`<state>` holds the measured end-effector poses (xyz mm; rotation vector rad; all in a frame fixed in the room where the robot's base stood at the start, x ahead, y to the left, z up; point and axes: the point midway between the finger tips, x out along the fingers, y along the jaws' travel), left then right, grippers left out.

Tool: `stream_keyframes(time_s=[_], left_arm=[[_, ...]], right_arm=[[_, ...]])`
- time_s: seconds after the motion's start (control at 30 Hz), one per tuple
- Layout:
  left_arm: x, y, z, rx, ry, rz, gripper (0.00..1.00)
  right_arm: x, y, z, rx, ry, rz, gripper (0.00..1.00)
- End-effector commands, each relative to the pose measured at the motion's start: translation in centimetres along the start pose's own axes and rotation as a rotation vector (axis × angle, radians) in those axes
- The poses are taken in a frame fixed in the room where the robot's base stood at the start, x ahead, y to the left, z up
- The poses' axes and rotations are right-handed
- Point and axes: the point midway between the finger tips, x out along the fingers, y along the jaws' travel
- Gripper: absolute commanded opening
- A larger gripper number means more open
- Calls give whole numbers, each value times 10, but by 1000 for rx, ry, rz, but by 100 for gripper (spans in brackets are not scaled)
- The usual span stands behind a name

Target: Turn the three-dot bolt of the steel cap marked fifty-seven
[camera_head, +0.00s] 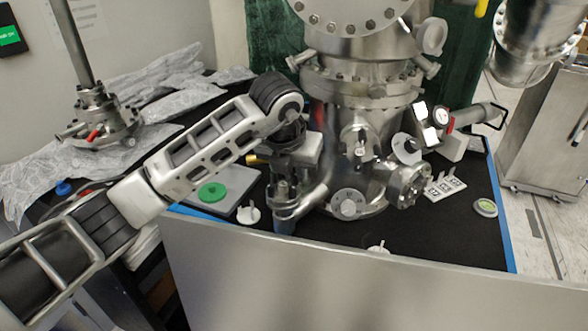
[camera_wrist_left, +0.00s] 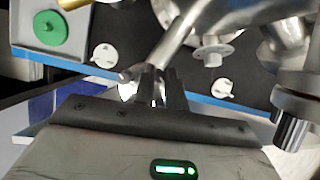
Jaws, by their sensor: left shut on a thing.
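The steel chamber (camera_head: 360,120) stands upright on the black bench top. It carries several bolted round caps and flanges, including a low front flange (camera_head: 348,204) and one at the lower right (camera_head: 408,185). I cannot read the number fifty-seven or make out dots on any bolt. My left gripper (camera_head: 285,203) points down beside the chamber's left side, by the end of a slanting steel tube (camera_head: 314,197). In the left wrist view its dark fingers (camera_wrist_left: 160,88) are closed on a small steel part, mostly hidden, at the tube (camera_wrist_left: 180,40). My right gripper is not in view.
A green disc (camera_head: 212,192) lies on a grey plate at the left. White pieces (camera_head: 248,214) (camera_head: 378,248) lie near the front edge. A marked white plate (camera_head: 444,188) and a round green-faced piece (camera_head: 485,207) lie at the right. Crumpled foil (camera_head: 165,80) covers the back left.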

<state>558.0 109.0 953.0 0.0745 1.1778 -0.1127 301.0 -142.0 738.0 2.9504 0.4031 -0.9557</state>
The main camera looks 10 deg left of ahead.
Motion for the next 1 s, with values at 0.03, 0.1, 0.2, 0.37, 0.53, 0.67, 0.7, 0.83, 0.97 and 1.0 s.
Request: stream_keyframes(time_s=[0.03, 0.1, 0.2, 0.37, 0.53, 0.67, 0.7, 0.83, 0.97, 1.0], left_arm=[[0, 1, 0, 7, -1, -1, 0], [0, 1, 0, 22, -1, -7, 0], [1, 1, 0, 58, -1, -21, 0], [2, 2, 0, 151, -2, -59, 0], [2, 3, 0, 288, -3, -116, 0], [2, 4, 1, 402, -3, -163, 0], [2, 4, 1, 436, -3, -178, 0], [1, 4, 1, 549, -2, -226, 0], [1, 5, 2, 663, -3, -273, 0], [1, 5, 2, 698, -3, -288, 0]], right_arm=[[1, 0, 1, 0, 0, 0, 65], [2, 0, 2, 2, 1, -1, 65], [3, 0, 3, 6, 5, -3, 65], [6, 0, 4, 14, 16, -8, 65], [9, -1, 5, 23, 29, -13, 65], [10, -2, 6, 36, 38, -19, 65], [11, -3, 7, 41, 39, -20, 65], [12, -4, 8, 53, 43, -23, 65], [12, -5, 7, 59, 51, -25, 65], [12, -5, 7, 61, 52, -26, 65]])
